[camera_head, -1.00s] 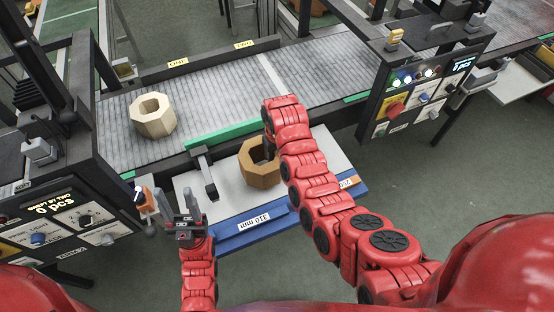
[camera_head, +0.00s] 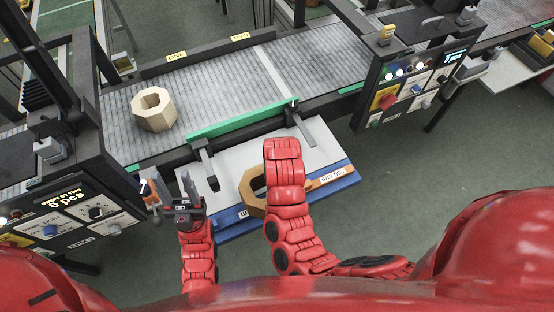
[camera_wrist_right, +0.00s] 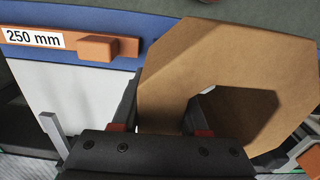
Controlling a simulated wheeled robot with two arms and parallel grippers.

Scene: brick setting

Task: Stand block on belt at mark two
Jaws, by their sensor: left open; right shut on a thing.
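A brown wooden block (camera_head: 250,191) with a wide hole is over the front of the white tray (camera_head: 228,176); my right forearm hides part of it. In the right wrist view my right gripper (camera_wrist_right: 165,122) is shut on this block (camera_wrist_right: 200,50), gripping its ring wall. I cannot tell whether the block touches the tray. A paler block (camera_head: 153,109) of similar shape rests on the grey belt (camera_head: 215,95), its hole facing up. Yellow labels ONE (camera_head: 176,56) and TWO (camera_head: 240,37) sit on the belt's far rail. My left gripper (camera_head: 184,206) is open and empty left of the tray.
A green strip (camera_head: 242,117) and two dark bracket arms, left (camera_head: 206,165) and right (camera_head: 299,120), stand between belt and tray. Control panels flank the belt, left (camera_head: 65,212) and right (camera_head: 420,82). The belt below label TWO is clear. An orange stop (camera_wrist_right: 98,48) sits beside the 250 mm label.

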